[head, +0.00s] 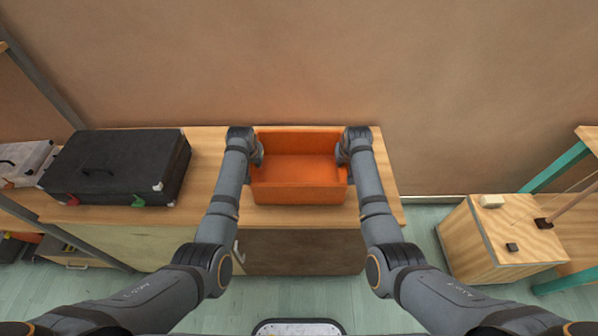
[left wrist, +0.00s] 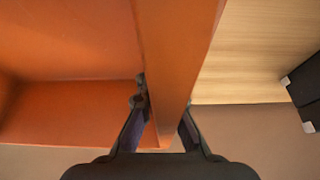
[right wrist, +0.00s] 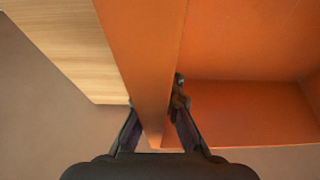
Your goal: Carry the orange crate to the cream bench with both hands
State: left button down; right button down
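The orange crate (head: 298,192) is open-topped and looks empty. It is upright at the wood-topped cabinet (head: 222,207); I cannot tell whether it rests on the top or is just above it. My left gripper (head: 258,158) is shut on its left wall, one finger inside and one outside, as the left wrist view shows with the wall (left wrist: 178,50) between the fingers. My right gripper (head: 343,158) is shut the same way on the right wall (right wrist: 140,50). The crate's underside is hidden. No bench is clearly cream in view.
A black case (head: 118,165) lies left of the crate on the same top, with a gap between. A plywood box (head: 480,245) with small blocks stands at the right, beside a teal-framed shelf (head: 555,170). A wall rises behind; open floor (head: 425,255) shows right of the cabinet.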

pick_arm(q)
jog(key=shift+w+f+b, duration=0.1)
jog(key=shift+f+b, duration=0.25)
jog(key=shift+f, duration=0.35)
pick_arm(e)
jog(key=shift+w+f, duration=0.1)
jog(key=shift+f, duration=0.6)
pick_arm(q)
jog(key=c, duration=1.5)
grip_release()
jog(key=shift+r, duration=0.2)
pick_arm(e)
jog(key=c, duration=1.5)
grip_release()
jog(key=shift+r, duration=0.2)
pick_arm(q)
jog(key=v, duration=1.2)
pick_arm(e)
jog(key=v, duration=1.2)
